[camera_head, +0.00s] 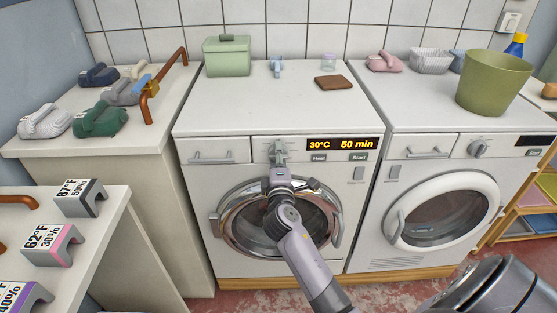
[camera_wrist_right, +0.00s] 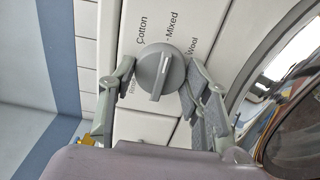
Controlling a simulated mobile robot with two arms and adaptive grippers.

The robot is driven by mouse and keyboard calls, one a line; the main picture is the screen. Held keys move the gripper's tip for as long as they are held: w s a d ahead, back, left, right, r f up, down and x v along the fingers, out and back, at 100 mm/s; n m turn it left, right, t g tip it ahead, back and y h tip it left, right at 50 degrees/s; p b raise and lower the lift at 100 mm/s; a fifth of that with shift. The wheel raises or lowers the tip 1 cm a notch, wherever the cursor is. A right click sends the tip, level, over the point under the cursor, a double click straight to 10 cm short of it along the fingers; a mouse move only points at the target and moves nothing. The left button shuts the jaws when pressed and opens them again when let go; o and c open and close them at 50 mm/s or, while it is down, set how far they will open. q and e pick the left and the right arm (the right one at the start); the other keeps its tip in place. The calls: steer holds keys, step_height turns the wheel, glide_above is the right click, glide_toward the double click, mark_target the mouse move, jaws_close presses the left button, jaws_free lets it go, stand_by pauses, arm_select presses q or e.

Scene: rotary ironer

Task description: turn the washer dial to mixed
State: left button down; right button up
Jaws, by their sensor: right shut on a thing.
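The washer dial (camera_wrist_right: 161,72) is a round grey knob with a raised ridge, on the white panel of the left washer (camera_head: 222,122). In the right wrist view the labels Cotton, Mixed (camera_wrist_right: 172,27), Wool and a partly hidden Rinse surround it. The ridge's upper end lies toward the Mixed mark. My right gripper (camera_wrist_right: 160,88) has a finger on each side of the dial and is shut on it. In the head view this gripper (camera_head: 278,154) covers much of the dial. My left gripper is not in view.
The display (camera_head: 342,144) reads 30°C and 50 min, right of the dial. The round chrome door (camera_head: 226,228) is below it. A second washer (camera_head: 440,207) stands to the right, with a green bucket (camera_head: 494,82) on top. A green box (camera_head: 227,57) stands on the left washer.

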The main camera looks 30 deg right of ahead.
steer(key=shift+f, duration=0.1)
steer(key=o, duration=1.2)
steer(key=v, duration=1.2)
